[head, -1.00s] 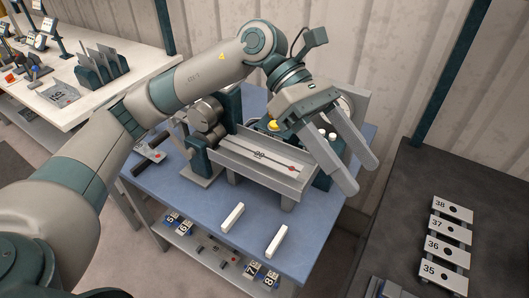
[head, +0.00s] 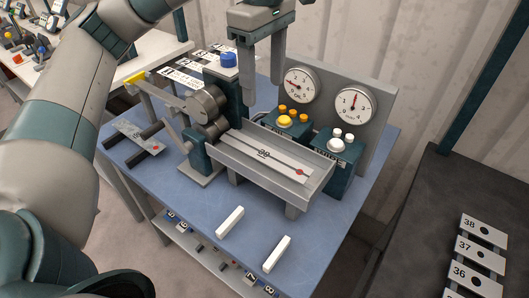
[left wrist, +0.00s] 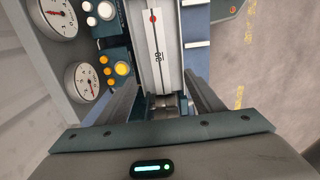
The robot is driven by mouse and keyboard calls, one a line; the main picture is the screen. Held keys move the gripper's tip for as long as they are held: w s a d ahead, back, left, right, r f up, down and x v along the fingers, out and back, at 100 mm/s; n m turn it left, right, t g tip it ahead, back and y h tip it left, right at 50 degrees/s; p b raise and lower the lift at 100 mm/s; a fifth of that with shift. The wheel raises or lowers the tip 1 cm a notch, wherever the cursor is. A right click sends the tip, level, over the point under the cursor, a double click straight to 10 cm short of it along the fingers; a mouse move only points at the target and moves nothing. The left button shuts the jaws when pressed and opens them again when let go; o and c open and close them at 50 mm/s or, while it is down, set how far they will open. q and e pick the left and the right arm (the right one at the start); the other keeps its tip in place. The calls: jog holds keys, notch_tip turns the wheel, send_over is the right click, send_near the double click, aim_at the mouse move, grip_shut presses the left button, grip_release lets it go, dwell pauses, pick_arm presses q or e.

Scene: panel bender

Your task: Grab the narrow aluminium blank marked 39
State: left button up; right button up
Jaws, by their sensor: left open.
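The narrow pale blank (head: 275,160) lies lengthwise in the grey trough (head: 318,178) of the bending machine. It bears a small dark number, apparently 39, a dark line along it and a red dot near its right end. In the left wrist view the blank (left wrist: 156,38) runs up the picture, with its number upside down or hard to read. My left gripper (head: 263,92) is open and empty, pointing down, above and behind the trough. In the left wrist view its fingers (left wrist: 162,92) are spread on either side of the rollers. My right gripper is not in view.
Grey rollers (head: 207,108) stand at the trough's left end. Behind it are a yellow-button box (head: 283,128), a white-button box (head: 338,150) and two dial gauges (head: 354,105). Two white bars (head: 230,221) lie in front. A dark table (head: 440,195) with numbered plates stands right.

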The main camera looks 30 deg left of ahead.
pick_arm(q)
jog(key=shift+f, duration=0.15)
notch_tip(320, 180, down, 10)
jog(key=shift+f+p, duration=0.2)
jog(key=shift+p, duration=0.8)
jog(key=shift+f, duration=0.8)
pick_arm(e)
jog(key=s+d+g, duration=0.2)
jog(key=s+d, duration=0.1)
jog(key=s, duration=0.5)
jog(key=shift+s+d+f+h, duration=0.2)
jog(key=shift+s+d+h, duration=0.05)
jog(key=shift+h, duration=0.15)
